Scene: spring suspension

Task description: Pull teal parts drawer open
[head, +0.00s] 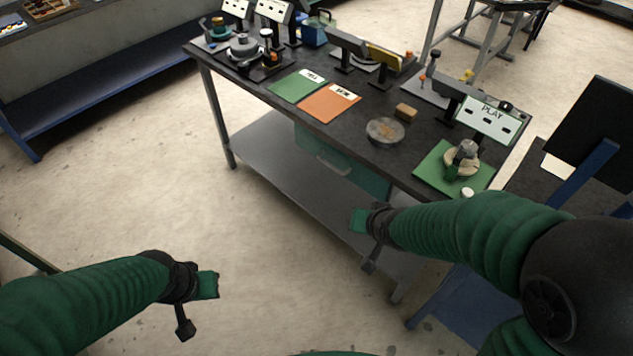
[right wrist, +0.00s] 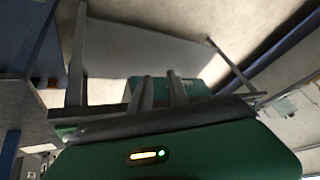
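The teal parts drawer (head: 355,172) hangs under the dark workbench top and appears closed. Its pale handle (head: 333,167) shows on the front. In the head view my right gripper (head: 358,221) is in front of and below the drawer's right part, apart from the handle. In the right wrist view its two grey fingers (right wrist: 161,88) stand apart with nothing between them, and a teal surface, apparently the drawer (right wrist: 200,87), shows behind them. My left gripper (head: 208,285) is over the floor at lower left, far from the drawer; its finger opening cannot be made out.
A grey lower shelf (head: 265,160) lies under the drawer. A dark chair-like object with blue supports (head: 592,160) stands at right. The floor at left is clear.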

